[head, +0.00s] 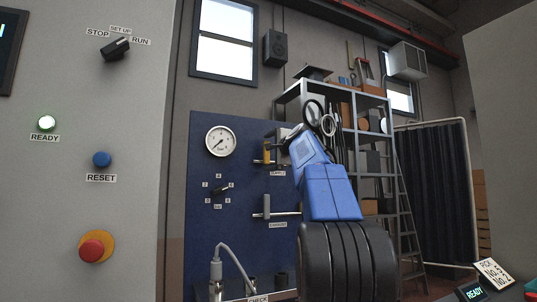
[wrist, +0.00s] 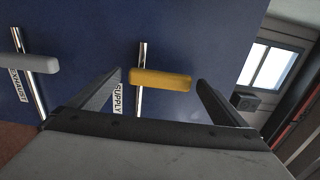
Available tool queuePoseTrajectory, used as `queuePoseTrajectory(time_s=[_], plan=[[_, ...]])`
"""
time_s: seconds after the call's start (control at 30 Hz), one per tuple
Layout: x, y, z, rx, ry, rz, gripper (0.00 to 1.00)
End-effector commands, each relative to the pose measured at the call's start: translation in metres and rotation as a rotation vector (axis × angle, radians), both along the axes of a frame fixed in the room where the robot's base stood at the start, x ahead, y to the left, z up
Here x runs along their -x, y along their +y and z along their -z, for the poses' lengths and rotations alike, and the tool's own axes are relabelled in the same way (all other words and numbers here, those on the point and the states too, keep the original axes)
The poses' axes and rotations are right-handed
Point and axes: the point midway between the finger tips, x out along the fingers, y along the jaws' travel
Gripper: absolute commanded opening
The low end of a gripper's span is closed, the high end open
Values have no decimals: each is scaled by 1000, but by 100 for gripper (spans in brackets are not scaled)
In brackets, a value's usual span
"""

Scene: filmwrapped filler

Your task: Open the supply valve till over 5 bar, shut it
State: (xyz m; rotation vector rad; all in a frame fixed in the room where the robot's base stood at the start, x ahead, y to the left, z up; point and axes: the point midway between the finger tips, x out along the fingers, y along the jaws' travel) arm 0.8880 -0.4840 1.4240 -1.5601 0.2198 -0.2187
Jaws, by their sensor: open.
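The supply valve's yellow handle (head: 267,152) is on the blue panel, above the SUPPLY label (head: 278,173). It stands upright, crosswise to its pipe. In the wrist view the yellow handle (wrist: 160,79) lies between the tips of my open gripper (wrist: 160,76), with a gap on each side and no visible grip. In the head view my blue arm reaches up to the handle's right and the fingers are hard to make out. The round pressure gauge (head: 220,141) is at the panel's upper left. Its needle points to the lower left, at the low end; its figures are too small to read.
The grey exhaust handle (head: 266,206) sits below the supply valve, also crosswise to its pipe; it shows in the wrist view (wrist: 30,64). A selector knob (head: 218,190) is under the gauge. A grey cabinet with a red stop button (head: 92,250) stands left; shelves (head: 350,110) stand behind.

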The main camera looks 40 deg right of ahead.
Motion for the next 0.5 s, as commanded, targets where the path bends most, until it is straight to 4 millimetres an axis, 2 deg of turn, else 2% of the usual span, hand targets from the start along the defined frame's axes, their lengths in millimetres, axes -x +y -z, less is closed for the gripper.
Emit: queuePoseTrajectory(time_s=[0.1,0.4,0.43,0.5], plan=[[-6,-2,0,-1,0,0,98],[-7,-2,0,-1,0,1,98],[-7,-2,0,-1,0,1,95],[-7,-2,0,-1,0,1,79]])
